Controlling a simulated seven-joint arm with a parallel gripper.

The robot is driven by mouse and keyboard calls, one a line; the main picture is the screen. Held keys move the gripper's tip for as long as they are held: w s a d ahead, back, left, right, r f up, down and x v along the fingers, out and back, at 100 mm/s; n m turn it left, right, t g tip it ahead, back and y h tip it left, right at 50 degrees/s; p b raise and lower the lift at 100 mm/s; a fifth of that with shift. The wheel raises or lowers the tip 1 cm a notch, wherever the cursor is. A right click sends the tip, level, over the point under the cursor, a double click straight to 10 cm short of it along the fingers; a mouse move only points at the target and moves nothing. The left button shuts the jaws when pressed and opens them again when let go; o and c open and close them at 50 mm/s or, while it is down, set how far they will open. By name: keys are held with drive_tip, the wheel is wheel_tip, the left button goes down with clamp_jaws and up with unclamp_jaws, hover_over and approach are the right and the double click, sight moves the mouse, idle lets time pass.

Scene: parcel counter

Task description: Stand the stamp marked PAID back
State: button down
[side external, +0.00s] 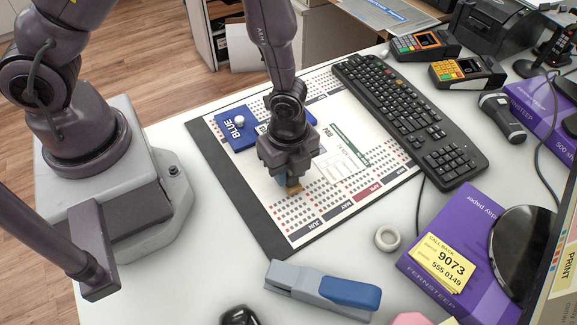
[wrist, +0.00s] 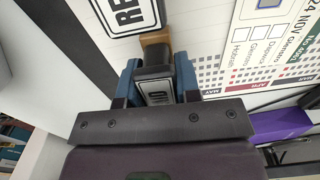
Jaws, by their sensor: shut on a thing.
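My gripper (side external: 288,183) is over the calendar desk mat, its fingers pointing down. In the wrist view its blue fingers (wrist: 160,80) are shut on a stamp with a dark body (wrist: 155,73) and a pale label whose lettering I cannot read. A wood-coloured part of this stamp (wrist: 155,42) shows beyond the fingers; in the side view a wooden bit (side external: 293,189) shows just below them. I cannot tell whether it touches the mat or is marked PAID. A blue pad marked BLUE (side external: 235,133) with a white knob lies behind the gripper.
The calendar mat (side external: 262,222) carries a printed form (side external: 345,165). A framed label with the letters RE (wrist: 130,14) shows in the wrist view. A keyboard (side external: 405,115), tape roll (side external: 387,238), stapler (side external: 322,288) and purple box (side external: 455,215) surround it. The mat's front is clear.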

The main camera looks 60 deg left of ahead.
drive_tip(key=c, duration=0.7)
unclamp_jaws()
drive_tip(key=shift+c, duration=0.2)
drive_tip(key=shift+r, duration=0.1)
wheel_tip(320, 180, up, 13)
drive_tip(key=s+a+r+n+t, duration=0.2)
drive_tip(key=s+a+r+n, duration=0.2)
drive_tip(key=r+n, duration=0.5)
drive_tip(key=s+a+r+n+t, duration=0.3)
drive_tip(key=s+a+r+n, duration=0.2)
drive_tip(key=a+r+n, duration=0.2)
wheel_tip(320, 180, up, 3)
drive_tip(key=shift+r+n+t, duration=0.2)
drive_tip(key=shift+n+t, duration=0.1)
drive_tip(key=shift+n, duration=0.7)
